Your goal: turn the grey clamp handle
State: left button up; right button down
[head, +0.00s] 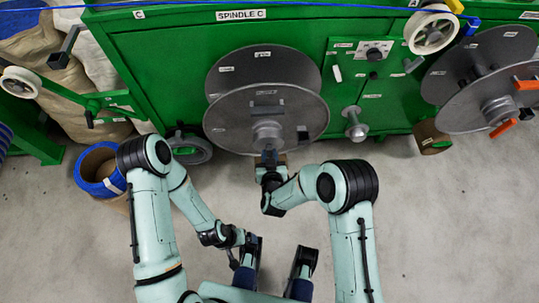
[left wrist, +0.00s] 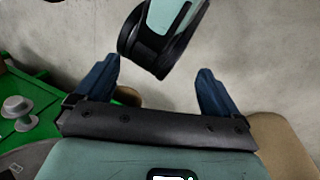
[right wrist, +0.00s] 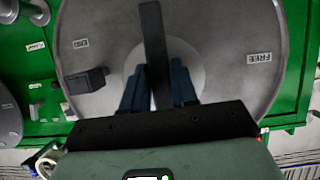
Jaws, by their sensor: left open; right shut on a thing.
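The grey clamp handle (right wrist: 154,50) is a dark flat bar standing out in front of the grey reel's hub in the right wrist view. My right gripper (right wrist: 156,78) is shut on it, with a blue finger on each side. In the head view my right gripper (head: 270,157) reaches up to the hub (head: 267,133) of the front reel under the SPINDLE C sign; the handle is small and partly hidden there. My left gripper (left wrist: 157,75) is open and empty in the left wrist view, away from the reel and low over the floor side.
The large grey reel (head: 230,107) stands before the green machine (head: 165,50). A square dark block (right wrist: 87,80) sticks out from the reel's face. More reels (head: 465,115) with orange handles are at the right. A blue-rimmed roll (head: 90,185) stands at left. Grey floor is free in front.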

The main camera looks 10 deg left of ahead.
jog(key=c, duration=1)
grip_release()
jog(key=shift+o, duration=0.2)
pick_arm(q)
jog(key=s+r+p, duration=0.1)
jog(key=s+d+r+g, duration=0.1)
jog(key=shift+s+d+r+p, duration=0.1)
jog(key=shift+s+r+p, duration=0.05)
jog(key=shift+s+p, duration=0.25)
pick_arm(e)
jog(key=v, duration=1.3)
jog(key=shift+s, duration=0.25)
jog(key=shift+d, duration=0.1)
